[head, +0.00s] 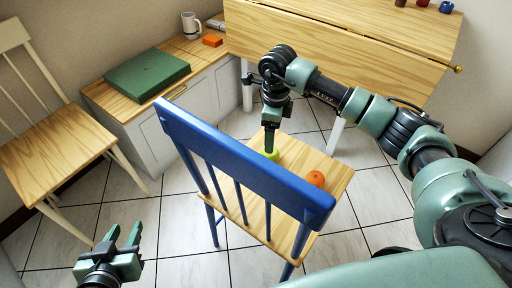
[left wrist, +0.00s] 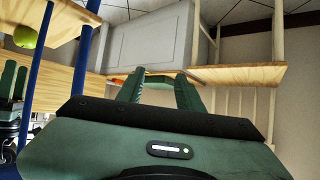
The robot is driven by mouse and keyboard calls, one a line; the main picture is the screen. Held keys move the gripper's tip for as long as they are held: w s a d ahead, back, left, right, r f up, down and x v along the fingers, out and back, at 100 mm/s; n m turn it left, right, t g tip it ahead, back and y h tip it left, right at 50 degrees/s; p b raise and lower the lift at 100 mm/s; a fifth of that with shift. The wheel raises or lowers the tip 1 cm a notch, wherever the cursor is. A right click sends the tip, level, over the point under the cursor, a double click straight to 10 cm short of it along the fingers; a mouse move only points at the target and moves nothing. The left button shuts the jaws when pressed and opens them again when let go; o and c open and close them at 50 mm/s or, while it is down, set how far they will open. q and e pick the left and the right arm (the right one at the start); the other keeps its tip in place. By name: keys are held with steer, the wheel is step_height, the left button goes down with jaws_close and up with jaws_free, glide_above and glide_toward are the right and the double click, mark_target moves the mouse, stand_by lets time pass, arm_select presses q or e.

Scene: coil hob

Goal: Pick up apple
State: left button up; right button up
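The green apple (head: 273,156) sits on the wooden seat of the blue chair, partly hidden behind my right gripper (head: 271,147) in the head view. The apple (left wrist: 25,37) also shows in the left wrist view, which looks upside down. There, my right gripper (left wrist: 14,80) points at the apple with its two fingers apart and a small gap between the fingertips and the apple. My left gripper (head: 124,235) is open and empty at the lower left, away from the chair; its spread fingers show in the left wrist view (left wrist: 158,78).
An orange (head: 316,178) lies on the same seat, near the apple. The blue backrest (head: 245,160) stands on the near side. A wooden table (head: 340,45) is behind. Another chair (head: 70,140) stands left.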

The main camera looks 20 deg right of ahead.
mark_target(270, 156)
step_height(270, 156, down, 2)
steer(key=shift+f+b, duration=0.15)
steer(key=shift+b, duration=0.15)
steer(key=shift+a+f, duration=0.1)
steer(key=shift+f, duration=0.3)
step_height(270, 156, down, 4)
steer(key=shift+s+a+f+b, duration=0.1)
steer(key=shift+a+f+b, duration=0.05)
steer(key=shift+b, duration=0.7)
steer(key=shift+f, duration=0.15)
arm_select(q)
steer(key=w+d+r+t+h, duration=0.1)
steer(key=w+r+t, duration=0.1)
steer(key=r, duration=0.3)
steer(key=w+d+r+t, duration=0.1)
steer(key=w+r+t, duration=0.1)
steer(key=r+t, duration=0.2)
steer(key=shift+w+d+r+h, duration=0.25)
steer(key=shift+r+h, duration=0.15)
steer(key=shift+r, duration=0.3)
arm_select(e)
steer(key=c, duration=1.5)
